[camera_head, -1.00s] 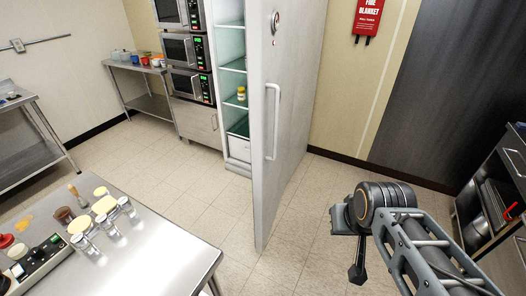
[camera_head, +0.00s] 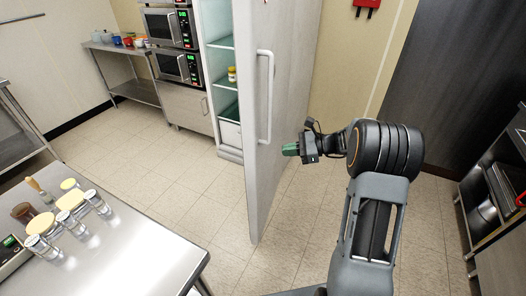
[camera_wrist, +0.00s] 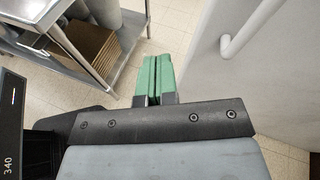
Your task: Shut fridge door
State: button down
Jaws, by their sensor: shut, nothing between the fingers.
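The fridge door (camera_head: 290,110) stands wide open, its white outer face with a long vertical handle (camera_head: 266,98) turned toward me. Behind it to the left is the open fridge (camera_head: 220,70), with shelves and a yellow-lidded jar (camera_head: 232,74). My gripper (camera_head: 287,150) is shut and empty, in front of the door to the right of the lower end of the handle. In the wrist view its green fingers (camera_wrist: 154,78) are pressed together. The door face (camera_wrist: 262,70) and part of the handle (camera_wrist: 240,35) show to their right. I cannot tell whether it touches the door.
A steel table (camera_head: 120,245) with jars and shakers is at the lower left. Stacked microwaves (camera_head: 170,45) stand left of the fridge. A rack with pans (camera_head: 500,195) is at the right. The tiled floor (camera_head: 170,180) between table and fridge is clear.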

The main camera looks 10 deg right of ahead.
aim_at(257, 143)
jog(key=w+d+f+m+t+y+b, duration=0.1)
jog(key=w+d+f+m+t+y, duration=0.1)
jog(key=w+d+f+m+t, duration=0.25)
jog(key=shift+g, duration=0.35)
jog(key=x, duration=0.4)
jog(key=p+x, duration=0.1)
jog(key=x, duration=0.3)
jog(key=p+x, duration=0.1)
jog(key=x, duration=0.4)
jog(key=shift+w+d+f, duration=0.15)
jog(key=shift+w+f, duration=0.1)
jog(key=shift+f, duration=0.05)
